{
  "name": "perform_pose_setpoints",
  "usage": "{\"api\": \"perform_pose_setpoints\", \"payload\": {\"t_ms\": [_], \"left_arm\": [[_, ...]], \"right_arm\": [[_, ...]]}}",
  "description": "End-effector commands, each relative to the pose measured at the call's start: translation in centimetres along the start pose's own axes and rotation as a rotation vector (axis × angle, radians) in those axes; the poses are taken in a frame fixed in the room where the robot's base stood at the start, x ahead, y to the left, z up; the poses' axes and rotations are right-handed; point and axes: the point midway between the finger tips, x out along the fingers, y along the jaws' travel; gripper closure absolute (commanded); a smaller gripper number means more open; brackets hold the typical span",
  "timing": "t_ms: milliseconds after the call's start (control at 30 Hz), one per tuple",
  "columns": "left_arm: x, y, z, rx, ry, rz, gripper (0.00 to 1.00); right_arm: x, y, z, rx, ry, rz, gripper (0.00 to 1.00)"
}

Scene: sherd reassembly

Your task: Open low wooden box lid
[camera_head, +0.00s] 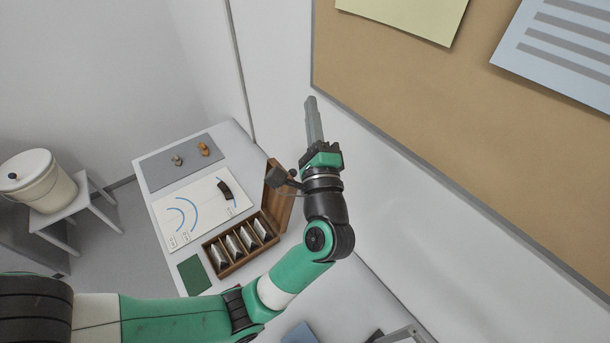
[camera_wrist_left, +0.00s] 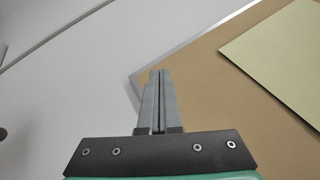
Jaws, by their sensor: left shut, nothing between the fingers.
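The low wooden box (camera_head: 241,247) stands on the white table in the head view. Its lid (camera_head: 278,198) is raised and stands upright along the box's right side, partly hidden behind my left wrist. Inside the box, several white and dark packets sit in separate compartments. My left gripper (camera_head: 313,108) is raised above and to the right of the lid, near the wall, pointing up in the picture. Its grey fingers are together and empty; they also show in the left wrist view (camera_wrist_left: 158,78). The gripper fingers are apart from the lid. My right gripper is not in view.
A white sheet with blue arcs (camera_head: 200,208) and a dark curved sherd (camera_head: 226,190) lies beside the box. A grey mat (camera_head: 165,172) holds two small items. A green pad (camera_head: 193,274) lies at the front. A corkboard (camera_head: 420,95) hangs close to the gripper. A lidded bucket (camera_head: 42,185) stands left.

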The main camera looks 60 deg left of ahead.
Motion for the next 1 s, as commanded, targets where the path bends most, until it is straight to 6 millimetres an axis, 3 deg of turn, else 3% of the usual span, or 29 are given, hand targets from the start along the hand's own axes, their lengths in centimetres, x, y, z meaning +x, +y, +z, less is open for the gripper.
{"api": "perform_pose_setpoints", "payload": {"t_ms": [33, 100, 200, 300, 400, 633, 1000], "left_arm": [[-2.3, 7.8, -3.2, -0.027, 0.04, 0.089, 1.0], [-4.4, 14.7, -5.9, -0.066, 0.084, 0.214, 1.0], [-7.0, 22.0, -8.4, -0.092, 0.12, 0.352, 1.0], [-8.7, 26.1, -9.6, -0.101, 0.135, 0.438, 1.0], [-9.4, 27.6, -9.9, -0.106, 0.139, 0.476, 1.0], [-8.8, 27.8, -9.9, -0.106, 0.139, 0.483, 1.0], [-3.2, 30.8, -10.9, -0.106, 0.137, 0.481, 1.0]], "right_arm": [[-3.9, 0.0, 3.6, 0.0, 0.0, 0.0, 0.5], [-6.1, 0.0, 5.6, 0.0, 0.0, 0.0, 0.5], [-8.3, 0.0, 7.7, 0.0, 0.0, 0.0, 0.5], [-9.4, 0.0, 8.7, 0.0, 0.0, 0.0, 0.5], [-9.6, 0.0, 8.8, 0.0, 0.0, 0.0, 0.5], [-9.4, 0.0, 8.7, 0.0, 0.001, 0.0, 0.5], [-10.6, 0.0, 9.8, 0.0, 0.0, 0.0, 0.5]]}}
